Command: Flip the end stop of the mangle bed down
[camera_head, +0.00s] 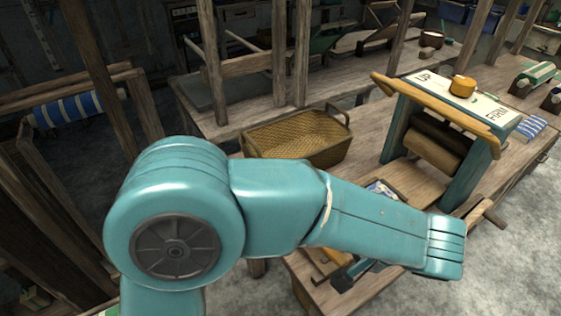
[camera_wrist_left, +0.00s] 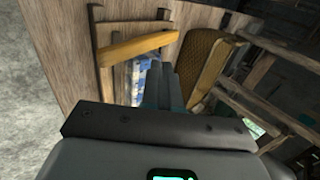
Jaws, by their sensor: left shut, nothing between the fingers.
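The mangle (camera_head: 463,95) stands on the bench at the right, with a yellow knob and the words UP and FIRM on its top. Its pale wooden bed (camera_head: 412,184) runs out toward me, and my left arm hides much of it. An orange-yellow wooden bar (camera_wrist_left: 137,46), which looks like the end stop, lies across in the left wrist view, beside blue-and-white cloth (camera_wrist_left: 143,68). I cannot tell whether it is up or down. My left gripper (camera_wrist_left: 161,72) is shut and empty, close to the bar; contact is unclear. My right gripper is out of view.
A wicker basket (camera_head: 298,140) stands on the bench left of the mangle; it also shows in the left wrist view (camera_wrist_left: 207,62). Wooden posts (camera_head: 212,60) rise behind it. A blue-and-white striped cloth (camera_head: 530,127) lies right of the mangle.

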